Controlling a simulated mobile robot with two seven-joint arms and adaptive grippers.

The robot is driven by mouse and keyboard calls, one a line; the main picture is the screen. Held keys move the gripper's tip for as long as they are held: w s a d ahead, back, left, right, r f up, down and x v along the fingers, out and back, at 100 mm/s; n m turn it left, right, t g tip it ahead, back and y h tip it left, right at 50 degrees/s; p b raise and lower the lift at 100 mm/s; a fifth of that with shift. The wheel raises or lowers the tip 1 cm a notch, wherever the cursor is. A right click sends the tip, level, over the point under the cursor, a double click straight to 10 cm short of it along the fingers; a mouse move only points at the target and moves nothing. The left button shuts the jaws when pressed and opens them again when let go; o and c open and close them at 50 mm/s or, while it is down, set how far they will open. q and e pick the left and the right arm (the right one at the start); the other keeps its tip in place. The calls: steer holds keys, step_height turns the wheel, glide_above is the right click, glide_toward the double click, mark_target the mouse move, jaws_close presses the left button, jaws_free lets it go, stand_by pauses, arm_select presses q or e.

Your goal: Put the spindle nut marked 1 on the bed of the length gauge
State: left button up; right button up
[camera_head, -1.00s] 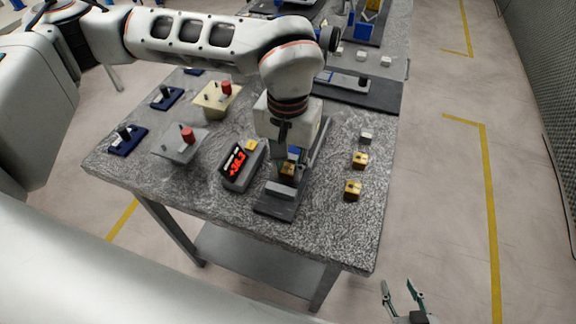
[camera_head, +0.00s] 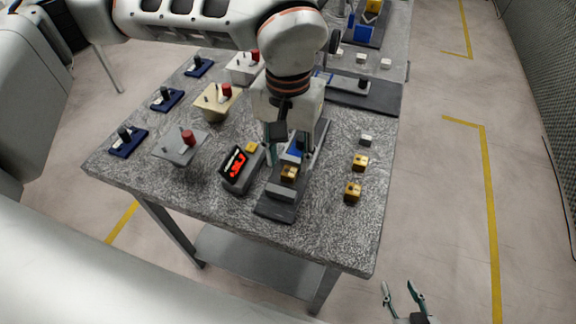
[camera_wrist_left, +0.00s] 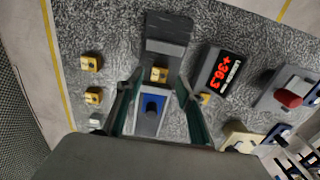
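A brass-coloured spindle nut (camera_head: 289,173) sits on the dark bed of the length gauge (camera_head: 279,210), by the grey end block. It also shows in the left wrist view (camera_wrist_left: 159,74); I cannot read its mark. My left gripper (camera_head: 285,152) is open above the gauge. In the left wrist view its spread fingers (camera_wrist_left: 156,96) stand either side of the bed, apart from the nut. The gauge's blue part (camera_wrist_left: 152,102) lies between the fingers. The gauge's red-lit display (camera_head: 237,165) stands beside the bed. My right gripper (camera_head: 405,290) is open and empty, off the table's front right.
Two more brass nuts (camera_head: 360,161) (camera_head: 353,191) and a small grey block (camera_head: 366,138) lie right of the gauge. Fixtures with red knobs (camera_head: 188,136) and dark blue pieces (camera_head: 127,141) stand at the left. The table's right front is clear.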

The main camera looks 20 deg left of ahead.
mark_target(288, 173)
arm_select(q)
step_height(288, 173, up, 8)
steer(key=shift+f, duration=0.1)
stand_by(0.4)
